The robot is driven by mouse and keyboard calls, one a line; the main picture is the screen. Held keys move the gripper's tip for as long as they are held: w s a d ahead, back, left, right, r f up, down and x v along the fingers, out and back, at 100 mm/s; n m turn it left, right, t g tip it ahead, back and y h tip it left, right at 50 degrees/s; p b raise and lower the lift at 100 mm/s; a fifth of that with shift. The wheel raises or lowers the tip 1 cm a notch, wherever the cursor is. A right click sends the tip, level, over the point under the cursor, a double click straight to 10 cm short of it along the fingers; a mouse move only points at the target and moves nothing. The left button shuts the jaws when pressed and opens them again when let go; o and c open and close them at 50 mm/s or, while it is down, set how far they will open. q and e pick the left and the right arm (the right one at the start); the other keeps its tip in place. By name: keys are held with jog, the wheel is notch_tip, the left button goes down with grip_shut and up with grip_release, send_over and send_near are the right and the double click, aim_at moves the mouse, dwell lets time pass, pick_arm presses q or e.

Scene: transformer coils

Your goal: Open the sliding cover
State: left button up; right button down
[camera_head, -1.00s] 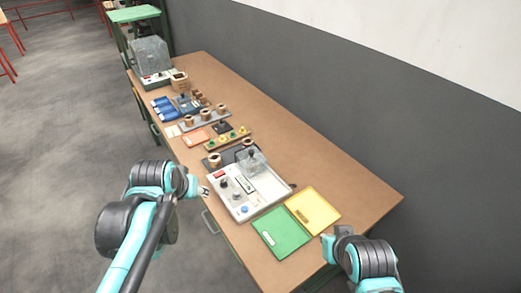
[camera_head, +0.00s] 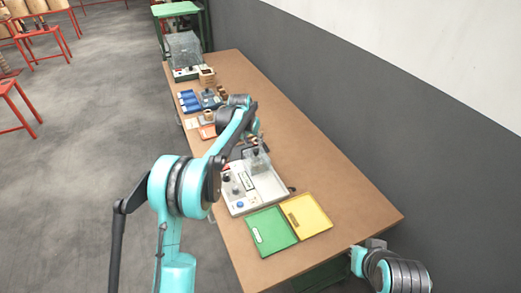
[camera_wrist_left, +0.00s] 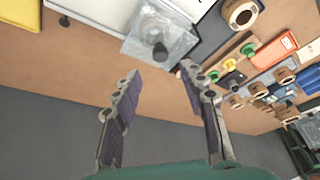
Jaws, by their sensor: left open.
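A clear box-like cover with a dark knob (camera_head: 257,160) sits on the white device (camera_head: 268,187) near the table's middle. It also shows in the left wrist view as a clear cover (camera_wrist_left: 172,28), beyond the fingertips and apart from them. My left gripper (camera_wrist_left: 160,78) is open and empty, its two fingers spread above the brown table. In the head view my left arm reaches over the table and hides most of that gripper. My right gripper (camera_head: 367,248) is at the lower right, past the table's front edge; its fingers are too small to read.
A green tray (camera_head: 272,232) and a yellow tray (camera_head: 308,215) lie in front of the white device. Several coils, blue parts and an orange plate (camera_wrist_left: 272,52) lie farther along the table. A larger clear box (camera_head: 185,50) stands at the far end. The table's right side is clear.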

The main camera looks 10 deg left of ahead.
aim_at(256, 150)
pick_arm(q)
jog(key=b+x, duration=0.2)
jog(key=x, duration=0.5)
jog(key=shift+w+f, duration=0.1)
jog(key=shift+f, duration=0.25)
grip_shut()
